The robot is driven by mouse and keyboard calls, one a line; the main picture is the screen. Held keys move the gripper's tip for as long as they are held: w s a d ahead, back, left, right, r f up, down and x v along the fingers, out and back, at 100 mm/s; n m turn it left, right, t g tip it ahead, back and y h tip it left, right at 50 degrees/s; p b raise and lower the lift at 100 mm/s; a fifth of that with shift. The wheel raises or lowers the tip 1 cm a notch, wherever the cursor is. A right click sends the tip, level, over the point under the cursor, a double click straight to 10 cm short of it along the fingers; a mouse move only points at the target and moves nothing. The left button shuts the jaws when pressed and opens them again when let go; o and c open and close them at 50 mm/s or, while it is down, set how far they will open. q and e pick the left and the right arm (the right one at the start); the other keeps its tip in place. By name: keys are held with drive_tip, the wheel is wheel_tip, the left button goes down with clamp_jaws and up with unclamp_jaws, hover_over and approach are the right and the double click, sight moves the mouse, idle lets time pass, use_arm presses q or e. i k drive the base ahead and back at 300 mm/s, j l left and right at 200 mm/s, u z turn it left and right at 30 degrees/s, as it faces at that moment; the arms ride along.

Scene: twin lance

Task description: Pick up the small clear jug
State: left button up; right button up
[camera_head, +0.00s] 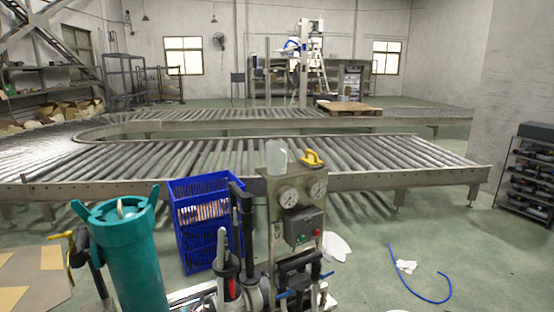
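A small clear, whitish jug (277,157) stands upright on the top of a metal stand with gauges (295,188), near the middle of the head view. Its lower edge meets the stand's top plate. A yellow tool-like object (312,158) lies just to its right on the same stand. Neither my left nor my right gripper shows in this view, and nothing is seen touching the jug.
A teal cylinder (130,250) and pump parts stand in front at the left. Blue crates (205,215) are stacked behind them. A roller conveyor (390,165) curves behind the stand. A blue hose (418,290) lies on otherwise largely open floor at the right.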

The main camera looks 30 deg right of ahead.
sight(276, 151)
drive_tip(key=i+l+z, duration=0.2)
drive_tip(key=i+l, duration=0.5)
drive_tip(key=l, duration=0.15)
